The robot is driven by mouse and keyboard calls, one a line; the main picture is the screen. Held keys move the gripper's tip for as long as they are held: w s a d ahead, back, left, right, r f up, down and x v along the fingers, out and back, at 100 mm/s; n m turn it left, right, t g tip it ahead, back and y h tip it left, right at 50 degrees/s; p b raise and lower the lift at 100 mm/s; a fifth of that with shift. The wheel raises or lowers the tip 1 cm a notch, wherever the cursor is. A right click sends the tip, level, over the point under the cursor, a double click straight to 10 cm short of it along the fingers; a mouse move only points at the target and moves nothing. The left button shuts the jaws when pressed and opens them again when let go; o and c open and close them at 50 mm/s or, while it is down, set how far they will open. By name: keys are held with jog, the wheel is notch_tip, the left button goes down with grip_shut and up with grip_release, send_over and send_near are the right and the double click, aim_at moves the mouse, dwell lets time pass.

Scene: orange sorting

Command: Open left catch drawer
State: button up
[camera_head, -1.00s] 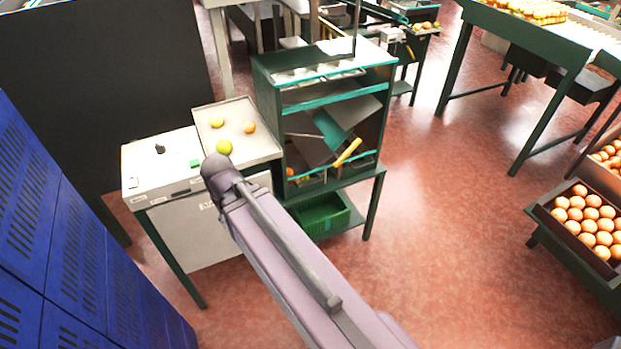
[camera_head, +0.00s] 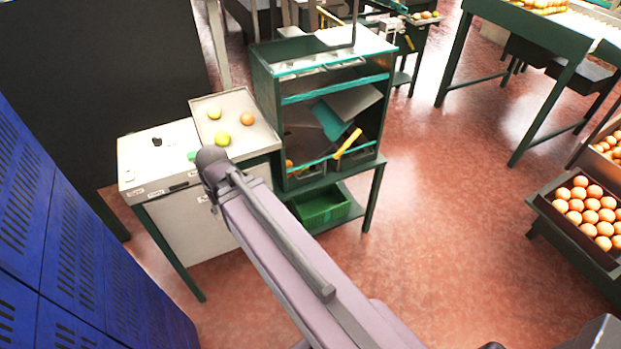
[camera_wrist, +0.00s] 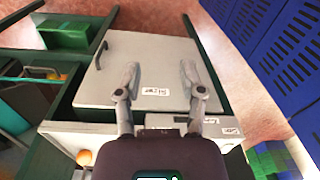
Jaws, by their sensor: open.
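The green sorting cabinet (camera_head: 262,120) stands right of the white bench. Low in its front are two catch drawers side by side; the left catch drawer (camera_head: 308,181) looks shut, with an orange showing inside. In the wrist view the drawer area with a dark handle and an orange (camera_wrist: 53,76) lies at the left edge. My gripper (camera_wrist: 160,70) is open and empty, its fingers apart over the white door panel (camera_wrist: 150,52) labelled at its edge. The drawer is off to the left of the fingers. In the head view my arm hides the gripper.
A tilted tray (camera_head: 235,103) with several fruits rests on the white bench (camera_head: 150,180). Blue lockers (camera_head: 60,240) stand close at left. A green crate (camera_head: 322,205) sits on the shelf below the drawers. Open red floor lies right of the cabinet.

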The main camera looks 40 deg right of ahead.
jog(key=w+d+f+m+t+y+b, duration=0.3)
jog(key=w+d+f+m+b, duration=0.1)
jog(key=d+f+b, duration=0.6)
jog(key=w+d+f+m+t+y+b, duration=0.2)
jog(key=w+d+f+m+t+b, duration=0.15)
jog(key=d+f+b, duration=0.65)
jog(key=s+d+f+m+t+h+b, duration=0.1)
jog(key=d+f+m+t+b, duration=0.1)
jog(key=d+b, duration=0.4)
jog(key=s+d+f+m+t+b, duration=0.2)
jog(key=d+m+t+b, duration=0.2)
jog(key=d+b, duration=0.3)
jog(key=s+d+f+m+t+h+b, duration=0.1)
jog(key=d+f+m+t+b, duration=0.1)
jog(key=d+b, duration=0.5)
jog(key=d+m+t, duration=0.1)
jog(key=d, duration=0.4)
jog(key=shift+s+d+h, duration=0.15)
jog(key=shift+s+h, duration=0.05)
jog(key=shift+h, duration=0.1)
jog(key=shift+w, duration=0.1)
jog(key=b+x, duration=0.3)
jog(key=x, duration=1)
jog(key=shift+w+f, duration=0.2)
jog(key=shift+w, duration=0.1)
